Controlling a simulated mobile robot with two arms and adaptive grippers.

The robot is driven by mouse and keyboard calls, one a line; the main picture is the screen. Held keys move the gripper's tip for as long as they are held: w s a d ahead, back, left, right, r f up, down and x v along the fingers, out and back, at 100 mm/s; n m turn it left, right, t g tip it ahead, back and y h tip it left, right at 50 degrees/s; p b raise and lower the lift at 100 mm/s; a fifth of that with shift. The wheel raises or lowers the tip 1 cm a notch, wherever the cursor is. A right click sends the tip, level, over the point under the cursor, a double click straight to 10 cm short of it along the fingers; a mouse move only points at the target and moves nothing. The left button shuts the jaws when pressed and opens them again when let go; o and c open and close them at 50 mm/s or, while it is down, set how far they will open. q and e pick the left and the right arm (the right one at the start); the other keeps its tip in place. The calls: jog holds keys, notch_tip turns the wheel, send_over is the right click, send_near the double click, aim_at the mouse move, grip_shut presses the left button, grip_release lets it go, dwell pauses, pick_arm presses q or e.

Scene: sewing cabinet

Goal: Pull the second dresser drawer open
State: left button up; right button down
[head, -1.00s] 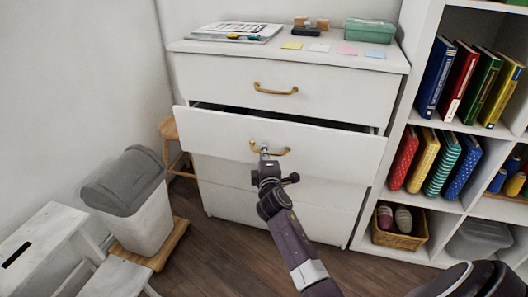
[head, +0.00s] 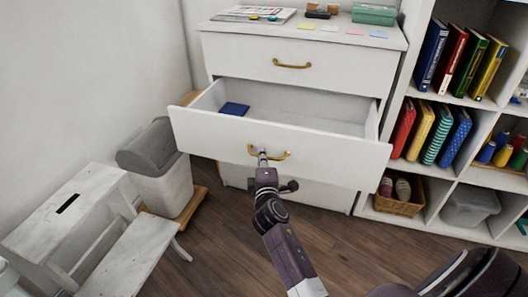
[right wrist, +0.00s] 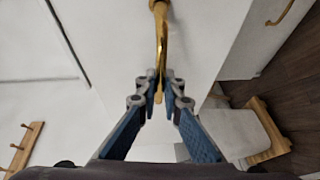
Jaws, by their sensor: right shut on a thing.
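The white dresser (head: 345,70) stands against the wall. Its second drawer (head: 330,162) is pulled well out, and a dark blue flat item (head: 234,109) lies inside at the left. The drawer's brass handle (head: 284,155) is on the front panel. My right gripper (head: 263,156) is shut on this handle, near its left end. In the right wrist view the fingers (right wrist: 160,82) close on both sides of the brass handle (right wrist: 160,40). The top drawer (head: 330,70) is closed. My left gripper does not show.
A grey-lidded bin (head: 165,185) and a white step stool (head: 75,215) stand at the left. Wooden floor (head: 225,240) in front of the dresser is clear.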

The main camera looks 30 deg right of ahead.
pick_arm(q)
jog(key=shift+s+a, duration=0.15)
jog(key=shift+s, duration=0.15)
pick_arm(e)
jog(key=shift+s+a, duration=0.35)
jog(key=shift+a, duration=0.05)
jog(key=c, duration=2.1)
grip_release()
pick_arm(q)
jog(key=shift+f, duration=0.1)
pick_arm(e)
jog(key=v, duration=0.7)
jog(key=shift+s+a, duration=0.15)
jog(key=shift+s, duration=0.1)
